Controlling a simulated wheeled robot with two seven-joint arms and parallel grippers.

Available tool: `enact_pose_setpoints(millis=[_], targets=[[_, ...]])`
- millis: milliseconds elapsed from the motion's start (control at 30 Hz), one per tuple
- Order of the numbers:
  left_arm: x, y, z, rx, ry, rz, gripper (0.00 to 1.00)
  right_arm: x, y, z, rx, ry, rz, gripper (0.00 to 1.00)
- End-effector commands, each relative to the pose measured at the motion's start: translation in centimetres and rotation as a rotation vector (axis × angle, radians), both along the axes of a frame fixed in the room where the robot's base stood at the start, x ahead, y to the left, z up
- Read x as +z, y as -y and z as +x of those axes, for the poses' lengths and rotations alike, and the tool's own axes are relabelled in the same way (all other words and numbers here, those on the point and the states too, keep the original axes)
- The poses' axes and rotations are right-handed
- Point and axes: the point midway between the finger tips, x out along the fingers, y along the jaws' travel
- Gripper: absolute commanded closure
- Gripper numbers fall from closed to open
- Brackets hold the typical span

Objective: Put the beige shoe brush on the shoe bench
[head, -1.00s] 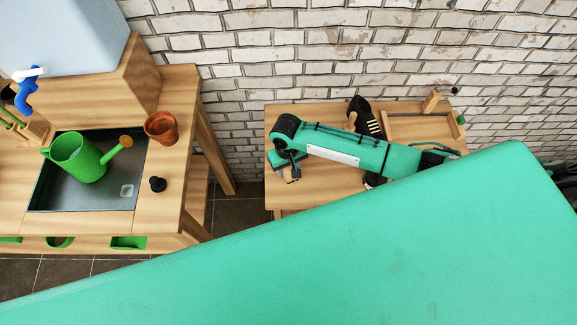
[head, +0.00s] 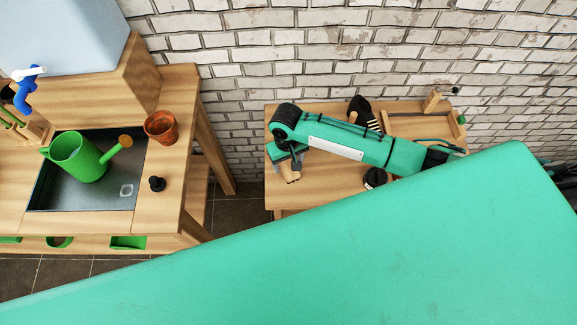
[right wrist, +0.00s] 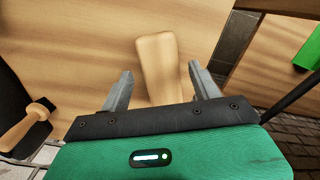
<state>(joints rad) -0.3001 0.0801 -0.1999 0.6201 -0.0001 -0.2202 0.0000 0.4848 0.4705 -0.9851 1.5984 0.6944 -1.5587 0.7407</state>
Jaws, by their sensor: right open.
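A beige brush-like piece (right wrist: 158,62) lies over the wooden top in the right wrist view, between the two fingers of my right gripper (right wrist: 160,72). The fingers are open, with a gap on each side of it. In the head view my right gripper (head: 289,168) is over the left end of the wooden bench (head: 330,190), and a pale end of the beige piece (head: 291,178) shows below it. The rest is hidden by the gripper. My left gripper is not in view.
On the bench are a dark round tin (head: 375,178), a black item with pale stripes (head: 363,110) and a framed tray section (head: 420,115). A brick wall stands behind. Left is a wooden play table (head: 185,160) with a green watering can (head: 78,158) and a terracotta pot (head: 161,126).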

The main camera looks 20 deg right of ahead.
Motion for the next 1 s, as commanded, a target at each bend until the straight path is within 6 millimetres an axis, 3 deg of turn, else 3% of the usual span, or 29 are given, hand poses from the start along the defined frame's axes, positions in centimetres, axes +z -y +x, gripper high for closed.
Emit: enact_pose_setpoints(millis=[200,400,1000], targets=[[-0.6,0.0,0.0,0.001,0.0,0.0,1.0,4.8,-0.1,0.4,0.0,0.004,0.002,0.37],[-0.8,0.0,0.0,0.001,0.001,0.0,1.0,7.5,-0.1,0.5,0.0,0.002,0.002,0.37],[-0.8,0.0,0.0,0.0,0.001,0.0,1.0,8.3,-0.1,0.5,-0.001,0.0,0.001,0.37]])
